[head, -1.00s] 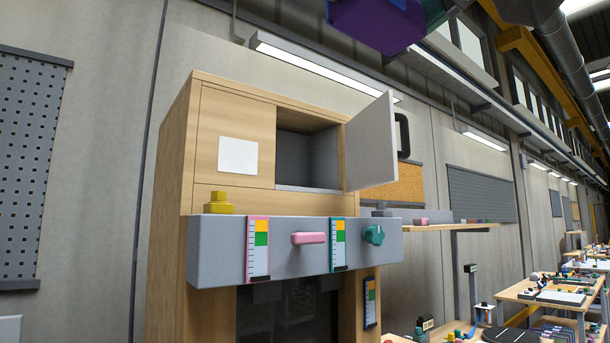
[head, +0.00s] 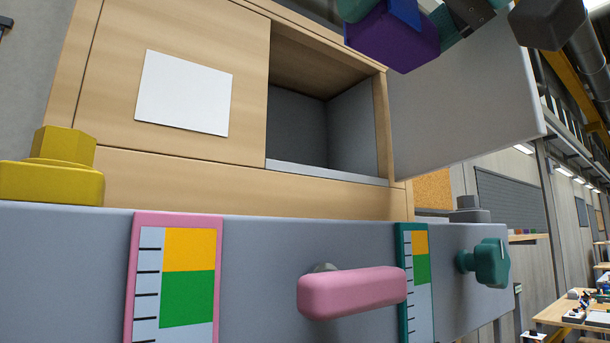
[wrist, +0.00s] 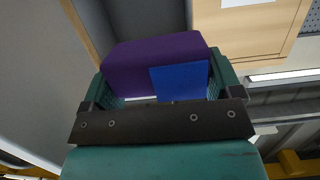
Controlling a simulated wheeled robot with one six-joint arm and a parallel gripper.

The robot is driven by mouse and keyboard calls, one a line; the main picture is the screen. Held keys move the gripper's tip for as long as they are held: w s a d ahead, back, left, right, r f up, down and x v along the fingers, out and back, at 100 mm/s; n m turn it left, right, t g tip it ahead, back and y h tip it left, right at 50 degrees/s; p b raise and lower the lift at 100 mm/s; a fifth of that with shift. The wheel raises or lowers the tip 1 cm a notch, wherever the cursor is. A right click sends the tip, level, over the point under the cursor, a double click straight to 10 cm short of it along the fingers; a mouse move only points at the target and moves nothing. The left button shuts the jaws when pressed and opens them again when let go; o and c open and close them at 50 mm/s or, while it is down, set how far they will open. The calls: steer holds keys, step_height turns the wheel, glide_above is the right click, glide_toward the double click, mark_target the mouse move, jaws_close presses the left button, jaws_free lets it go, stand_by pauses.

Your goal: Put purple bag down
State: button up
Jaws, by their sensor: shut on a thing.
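The purple bag (head: 398,42) is a rounded purple block with a blue patch, at the top of the head view. It also shows in the wrist view (wrist: 128,66). My gripper (wrist: 165,90) has teal fingers on both sides of the bag and is shut on it. In the head view my gripper (head: 440,22) is partly cut off by the top edge. The bag is held up in the air in front of the open compartment (head: 300,110) of the wooden cabinet. The compartment looks empty in the part I see.
The compartment's grey door (head: 465,105) stands open at the right. Below runs a grey panel (head: 255,250) with a pink handle (head: 350,293), a teal knob (head: 490,263) and two colored gauges. A yellow knob-shaped piece (head: 55,170) sits at the panel's left.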

steer(key=x, duration=0.6)
steer(key=w+d+r+x, duration=0.1)
steer(key=x, duration=1.2)
steer(key=shift+w+d+r, duration=0.15)
steer(key=shift+w, duration=0.05)
steer(key=shift+w+f, duration=0.1)
steer(key=shift+f, duration=0.4)
step_height(320, 180, down, 3)
steer(key=shift+w+f, duration=0.1)
steer(key=shift+w, duration=0.05)
steer(key=shift+f, duration=0.15)
steer(key=shift+f, duration=0.1)
